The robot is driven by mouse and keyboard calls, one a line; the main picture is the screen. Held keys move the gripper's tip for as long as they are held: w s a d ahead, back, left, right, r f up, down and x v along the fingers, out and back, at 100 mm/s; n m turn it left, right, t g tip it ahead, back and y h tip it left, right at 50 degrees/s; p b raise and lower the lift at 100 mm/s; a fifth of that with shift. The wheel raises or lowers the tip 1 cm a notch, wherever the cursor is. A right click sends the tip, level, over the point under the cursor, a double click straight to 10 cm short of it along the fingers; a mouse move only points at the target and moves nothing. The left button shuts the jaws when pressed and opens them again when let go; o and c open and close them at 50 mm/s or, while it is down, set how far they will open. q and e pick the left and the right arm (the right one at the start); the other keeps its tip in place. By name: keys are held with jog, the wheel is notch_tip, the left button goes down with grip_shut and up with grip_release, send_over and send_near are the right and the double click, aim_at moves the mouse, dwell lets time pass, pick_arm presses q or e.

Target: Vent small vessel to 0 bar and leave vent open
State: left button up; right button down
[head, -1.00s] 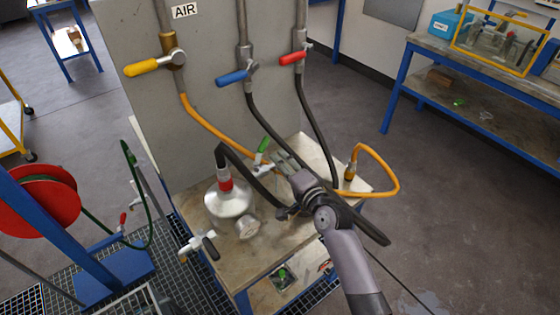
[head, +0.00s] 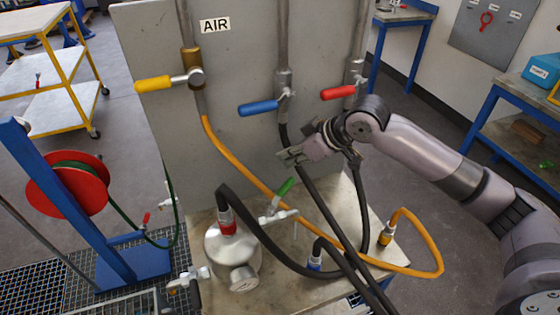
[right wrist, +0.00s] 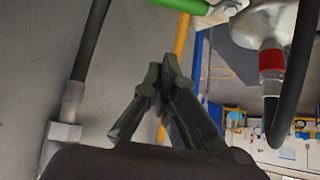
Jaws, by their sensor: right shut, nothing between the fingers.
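The small vessel (head: 226,245) is a silver rounded body on the bench, with a round gauge (head: 241,278) on its front. The gauge reading is too small to tell. A black hose joins its top through a red-collared fitting (head: 227,224). A valve with a green handle (head: 284,187) stands just right of the vessel, its handle slanting up; I cannot tell whether it is open. The handle also shows at the top of the right wrist view (right wrist: 185,5). My right gripper (head: 287,156) is shut and empty, above the green handle and apart from it. My left gripper is out of view.
An upright grey panel holds yellow (head: 153,84), blue (head: 259,109) and red (head: 338,92) valve handles. Black hoses and an orange hose (head: 250,172) hang close around my right gripper. A red reel (head: 66,185) stands at left. Open floor lies beyond the bench.

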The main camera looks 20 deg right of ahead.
aim_at(282, 193)
pick_arm(q)
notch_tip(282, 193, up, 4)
jog(key=p, duration=0.4)
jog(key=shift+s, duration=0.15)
pick_arm(e)
notch_tip(282, 193, down, 7)
jog(key=w+a, duration=0.1)
jog(key=shift+w+a+f, duration=0.2)
jog(key=shift+w+a, duration=0.1)
jog(key=shift+w, duration=0.05)
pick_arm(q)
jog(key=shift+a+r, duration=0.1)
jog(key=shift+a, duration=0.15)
